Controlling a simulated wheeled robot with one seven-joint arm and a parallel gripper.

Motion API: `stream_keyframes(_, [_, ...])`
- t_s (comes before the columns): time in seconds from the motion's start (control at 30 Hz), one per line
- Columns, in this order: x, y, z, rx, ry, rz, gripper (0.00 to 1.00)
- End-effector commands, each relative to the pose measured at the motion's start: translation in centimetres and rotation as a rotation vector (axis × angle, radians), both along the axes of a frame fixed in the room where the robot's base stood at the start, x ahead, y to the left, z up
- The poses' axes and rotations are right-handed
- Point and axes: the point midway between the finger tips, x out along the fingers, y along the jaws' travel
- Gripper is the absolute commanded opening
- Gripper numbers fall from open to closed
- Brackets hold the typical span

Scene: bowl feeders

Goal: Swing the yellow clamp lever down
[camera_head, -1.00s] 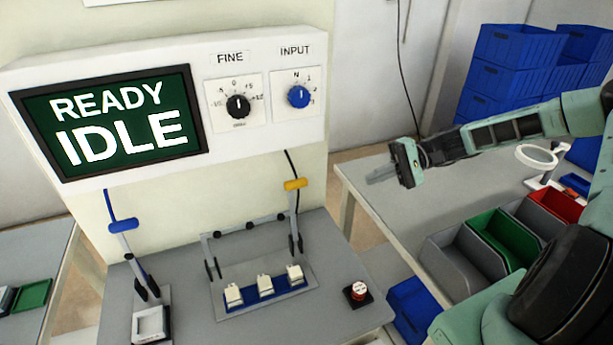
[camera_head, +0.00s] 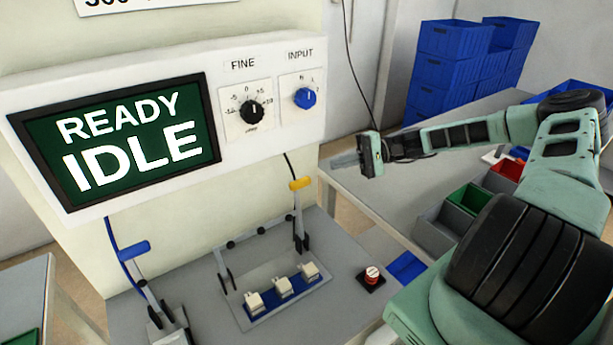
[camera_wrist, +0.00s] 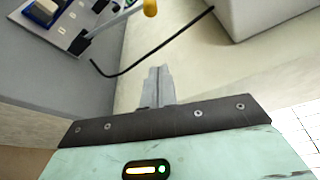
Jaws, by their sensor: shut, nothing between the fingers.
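The yellow-handled clamp lever (camera_head: 300,184) stands upright at the right end of the clamp fixture in the head view. Its yellow grip is at the top of a grey arm, with a black cable behind it. In the wrist view the yellow grip (camera_wrist: 150,8) shows at the top edge, left of centre. My gripper (camera_head: 333,162) is shut and empty, to the right of the lever and slightly higher in the head picture, apart from it. Its closed fingers also show in the wrist view (camera_wrist: 158,75), pointing past the lever.
A blue-handled lever (camera_head: 134,250) stands at the left. White blocks on a blue strip (camera_head: 272,308) sit in the fixture. A red button (camera_head: 371,275) is at the right. The panel (camera_head: 160,80) with screen and knobs overhangs the bench. Bins (camera_head: 470,197) stand at right.

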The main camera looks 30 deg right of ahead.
Motion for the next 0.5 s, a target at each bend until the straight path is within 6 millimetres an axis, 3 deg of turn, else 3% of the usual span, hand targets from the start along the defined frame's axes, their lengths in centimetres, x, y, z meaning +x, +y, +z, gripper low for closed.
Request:
stream_keyframes(0.27, [0.3, 1.1, 0.0, 0.002, 0.000, 0.003, 0.00])
stream_keyframes(0.5, [1.7, 5.4, -0.3, 0.003, 0.001, 0.005, 0.00])
